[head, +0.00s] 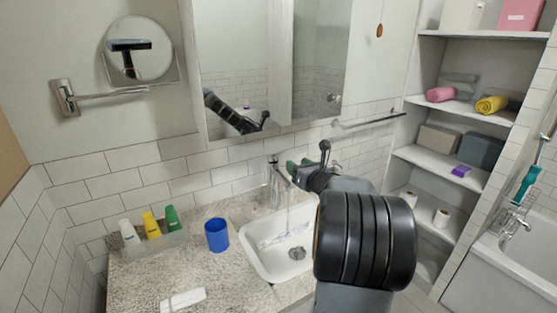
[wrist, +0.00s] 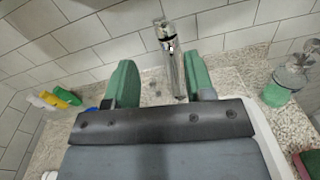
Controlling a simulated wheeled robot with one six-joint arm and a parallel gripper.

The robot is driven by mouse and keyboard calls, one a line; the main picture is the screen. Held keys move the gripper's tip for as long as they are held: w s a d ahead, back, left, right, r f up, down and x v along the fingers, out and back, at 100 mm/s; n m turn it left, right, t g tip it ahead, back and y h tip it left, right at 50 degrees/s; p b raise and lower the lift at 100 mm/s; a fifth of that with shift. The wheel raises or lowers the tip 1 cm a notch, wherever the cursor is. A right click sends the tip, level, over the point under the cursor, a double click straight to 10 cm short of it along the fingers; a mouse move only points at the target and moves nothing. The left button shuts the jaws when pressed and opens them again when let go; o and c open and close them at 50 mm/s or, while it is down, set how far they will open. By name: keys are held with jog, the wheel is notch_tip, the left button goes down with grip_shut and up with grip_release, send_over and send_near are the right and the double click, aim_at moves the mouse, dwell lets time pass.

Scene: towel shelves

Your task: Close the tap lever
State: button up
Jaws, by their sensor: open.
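The chrome tap (head: 273,182) stands at the back of the white sink (head: 252,262), with its lever (head: 272,158) on top. A thin pale streak below its spout looks like running water. My gripper (head: 299,166) is just right of the tap in the head view, above the sink. In the wrist view the green fingers of my gripper (wrist: 159,62) are spread apart and empty. The tap (wrist: 172,62) shows beyond and between them, nearer the right finger. I cannot tell whether a finger touches the tap. The lever's exact angle is hard to read.
A bottle (wrist: 286,80) is right of the tap. A mirror cabinet (head: 235,70) hangs above; towel shelves (head: 470,38) stand right.

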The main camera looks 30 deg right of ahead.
jog(key=shift+n+y, duration=0.3)
jog(key=shift+n, duration=0.5)
jog(key=w+p, duration=0.1)
jog(key=w, duration=0.3)
jog(key=w+p, duration=0.1)
jog(key=w, duration=0.4)
jog(key=w+d+p, duration=0.1)
jog(key=w+p, duration=0.1)
jog(key=w, duration=0.2)
jog(key=shift+w+d+f, duration=0.1)
jog(key=shift+w+f, duration=0.2)
jog(key=shift+f, duration=0.05)
grip_shut()
